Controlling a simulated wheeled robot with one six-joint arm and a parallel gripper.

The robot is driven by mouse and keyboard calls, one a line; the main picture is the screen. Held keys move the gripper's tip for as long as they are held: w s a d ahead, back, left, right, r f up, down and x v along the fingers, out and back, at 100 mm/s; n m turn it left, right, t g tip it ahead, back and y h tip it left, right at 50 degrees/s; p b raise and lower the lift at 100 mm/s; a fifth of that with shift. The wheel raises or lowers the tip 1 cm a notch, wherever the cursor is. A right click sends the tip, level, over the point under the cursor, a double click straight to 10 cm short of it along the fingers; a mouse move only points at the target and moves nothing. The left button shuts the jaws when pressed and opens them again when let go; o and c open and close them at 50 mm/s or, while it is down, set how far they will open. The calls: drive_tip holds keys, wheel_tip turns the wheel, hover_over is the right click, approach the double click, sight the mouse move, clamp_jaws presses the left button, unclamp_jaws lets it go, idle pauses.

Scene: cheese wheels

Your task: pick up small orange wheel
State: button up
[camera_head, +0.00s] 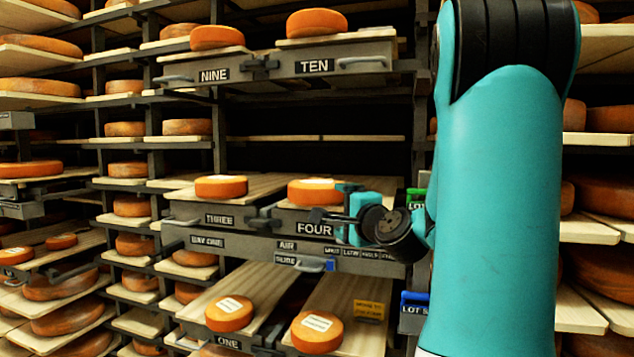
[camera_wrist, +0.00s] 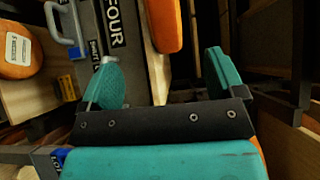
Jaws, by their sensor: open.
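Several small orange cheese wheels are in view, and I cannot tell which one is meant. One wheel (camera_head: 314,192) lies on the board marked FOUR, with a pale label on top. My gripper (camera_head: 342,212) is just right of it in the head view, overlapping its right edge. In the wrist view my gripper (camera_wrist: 160,62) is open and empty, with teal pads apart. An orange wheel (camera_wrist: 164,22) shows beyond the pads, beside the FOUR label, apart from them. A second wheel (camera_head: 221,187) lies on board THREE. Two labelled wheels (camera_head: 229,314) and (camera_head: 317,332) lie on the lower boards.
Wheels (camera_head: 217,38) and (camera_head: 317,23) lie on boards NINE and TEN above. A dark shelf front (camera_head: 220,243) with labels and handles runs below THREE and FOUR. A blue LOT tag (camera_head: 414,303) is at lower right. Open space lies above board FOUR.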

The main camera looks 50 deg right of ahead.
sight(319, 196)
drive_tip(key=p+x, duration=0.3)
drive_tip(key=x, duration=0.5)
drive_tip(key=shift+w+d+p, duration=0.1)
drive_tip(key=shift+w+p, duration=0.15)
drive_tip(key=shift+p, duration=0.05)
drive_tip(key=p+x, duration=0.1)
drive_tip(key=x, duration=0.1)
drive_tip(key=p+x, duration=0.2)
drive_tip(key=shift+r, duration=0.4)
drive_tip(key=shift+w+d+f, duration=0.15)
drive_tip(key=shift+w+d, duration=0.15)
drive_tip(key=shift+w, duration=0.25)
drive_tip(key=c, duration=1.6)
drive_tip(key=shift+r, duration=0.2)
wheel_tip(319, 196, up, 20)
